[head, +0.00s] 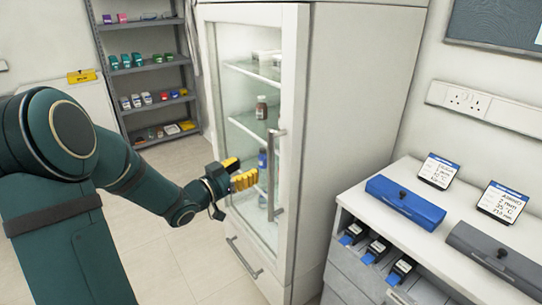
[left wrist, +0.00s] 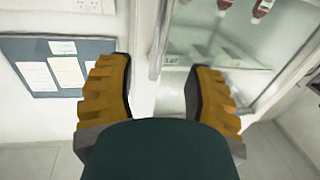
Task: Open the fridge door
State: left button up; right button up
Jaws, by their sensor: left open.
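The fridge (head: 353,110) is tall and white, with a glass door (head: 250,130) facing left in the head view. The door looks shut. Its vertical bar handle (head: 273,175) is on the door's right edge. Bottles and boxes stand on shelves behind the glass. My left gripper (head: 238,175) has yellow fingers and is open in front of the door, beside the handle. In the left wrist view, my left gripper (left wrist: 160,85) has its fingers apart, with the handle (left wrist: 157,45) ahead between them. I cannot tell whether a finger touches it. My right gripper is not in view.
A lower drawer handle (head: 244,258) is below the door. A white counter (head: 440,238) with a blue case (head: 405,203) and a grey case (head: 495,257) stands right of the fridge. A shelf rack (head: 150,75) stands at the back left. Floor in front of the fridge is clear.

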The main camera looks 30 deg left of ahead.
aim_at(271, 155)
pick_arm(q)
jog(key=w, duration=0.3)
jog(key=w+d, duration=0.1)
jog(key=w, duration=0.3)
jog(key=w+d, duration=0.1)
jog(key=w, duration=0.2)
jog(key=shift+w+b, duration=0.25)
jog(key=shift+b, duration=0.15)
grip_shut()
